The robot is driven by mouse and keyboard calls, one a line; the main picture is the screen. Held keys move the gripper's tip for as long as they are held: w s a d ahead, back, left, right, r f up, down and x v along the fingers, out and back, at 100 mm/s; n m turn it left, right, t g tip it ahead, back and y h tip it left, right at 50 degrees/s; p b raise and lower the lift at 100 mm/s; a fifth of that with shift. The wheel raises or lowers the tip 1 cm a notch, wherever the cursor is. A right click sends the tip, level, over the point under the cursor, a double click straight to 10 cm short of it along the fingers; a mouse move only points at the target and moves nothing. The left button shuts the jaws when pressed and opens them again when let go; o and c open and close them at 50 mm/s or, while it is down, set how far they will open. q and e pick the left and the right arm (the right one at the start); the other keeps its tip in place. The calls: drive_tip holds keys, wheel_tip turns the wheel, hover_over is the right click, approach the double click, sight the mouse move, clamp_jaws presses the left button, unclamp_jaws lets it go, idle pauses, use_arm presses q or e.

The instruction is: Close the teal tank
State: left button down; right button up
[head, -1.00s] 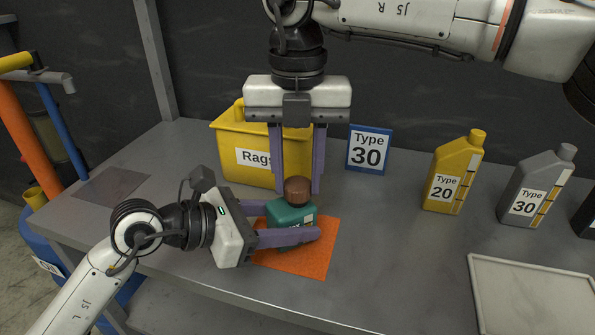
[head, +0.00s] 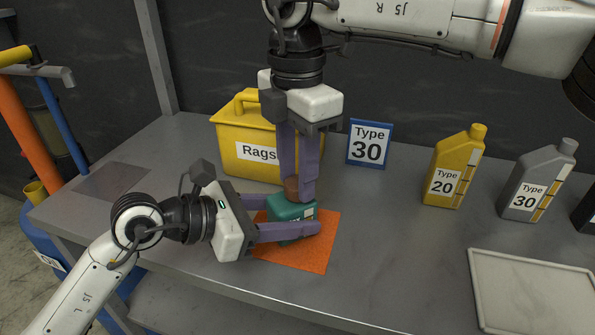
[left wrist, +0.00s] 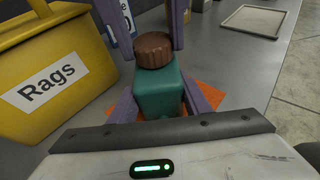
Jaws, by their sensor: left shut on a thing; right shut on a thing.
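The teal tank (head: 290,225) stands on an orange mat (head: 318,258), and it also shows in the left wrist view (left wrist: 160,92). My left gripper (head: 292,228) is shut on the tank's body from the left. A brown ridged cap (left wrist: 153,50) sits on top of the tank; whether it is fully seated I cannot tell. My right gripper (head: 297,192) points down from above and is shut on the cap (head: 291,185), with a finger on either side. The fingers partly hide the cap in the head view.
A yellow Rags bin (head: 232,157) stands close behind the tank. A blue Type 30 sign (head: 369,145), a yellow Type 20 bottle (head: 453,170) and a grey Type 30 bottle (head: 535,182) stand to the right. A pale tray (head: 535,290) lies front right. The table between is clear.

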drive_tip(key=m, duration=1.2)
drive_tip(key=shift+w, duration=0.1)
drive_tip(key=o, duration=1)
drive_tip(key=shift+o, duration=0.2)
drive_tip(key=shift+r, duration=2.3)
drive_tip(key=shift+n, duration=0.3)
drive_tip(key=shift+c, duration=0.4)
